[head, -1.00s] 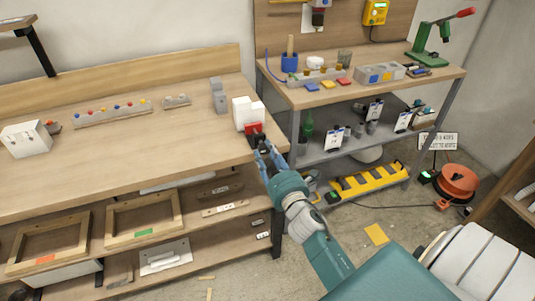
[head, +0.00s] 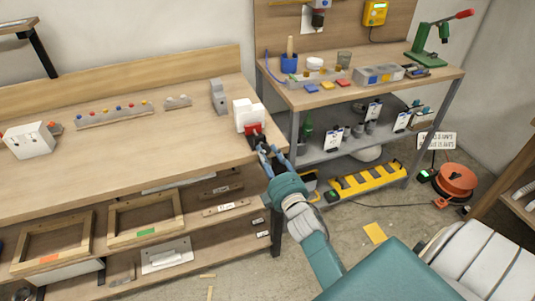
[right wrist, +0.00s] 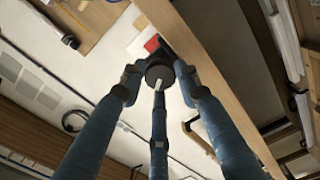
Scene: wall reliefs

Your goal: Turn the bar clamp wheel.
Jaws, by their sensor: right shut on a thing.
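The bar clamp sits at the right front corner of the workbench; its red part (head: 253,128) shows below white blocks (head: 247,113). In the right wrist view the clamp's dark round wheel (right wrist: 160,72) with a pale mark lies between the blue fingers, and a bit of the red part (right wrist: 152,44) shows behind it. My right gripper (head: 264,150) is shut on the wheel at the bench edge; it also shows in the right wrist view (right wrist: 159,78). In the head view the fingers mostly hide the wheel. My left gripper is not in view.
The workbench (head: 150,150) holds a grey block (head: 219,97) near the clamp and a white box (head: 30,139) at the left. A shelf unit (head: 360,85) with tools stands just right of the clamp. Wooden frames (head: 145,218) lie on the shelf below the bench.

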